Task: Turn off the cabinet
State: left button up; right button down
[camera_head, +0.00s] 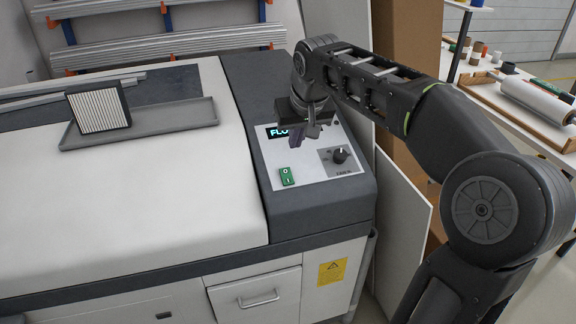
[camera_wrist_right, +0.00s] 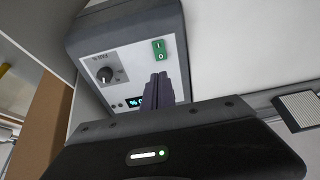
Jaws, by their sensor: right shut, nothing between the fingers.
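The cabinet (camera_head: 170,190) is a large white and dark grey machine filling the left and middle of the head view. Its white control panel (camera_head: 318,165) carries a green rocker switch (camera_head: 287,176) marked 0 and I, a black knob (camera_head: 340,155) and a lit display (camera_head: 280,132). The switch (camera_wrist_right: 159,50), knob (camera_wrist_right: 104,74) and display (camera_wrist_right: 135,102) also show in the right wrist view. My right gripper (camera_head: 298,137) is shut and empty, above the panel near the display. In the wrist view its fingertips (camera_wrist_right: 158,80) appear just short of the switch. Contact cannot be told.
A grey tray (camera_head: 190,115) with a pleated filter (camera_head: 98,108) lies on the cabinet top. A drawer (camera_head: 257,298) and yellow warning label (camera_head: 331,271) are on its front. A white table (camera_head: 490,95) with rolls stands at right. Metal bars (camera_head: 170,45) are stacked behind.

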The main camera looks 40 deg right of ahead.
aim_at(287, 172)
jog(key=p+x, duration=0.2)
jog(key=x, duration=1.1)
jog(key=shift+s+f, duration=0.1)
jog(key=shift+f, duration=0.25)
jog(key=shift+f+b, duration=0.35)
jog(key=shift+b, duration=0.15)
jog(key=shift+r, duration=0.1)
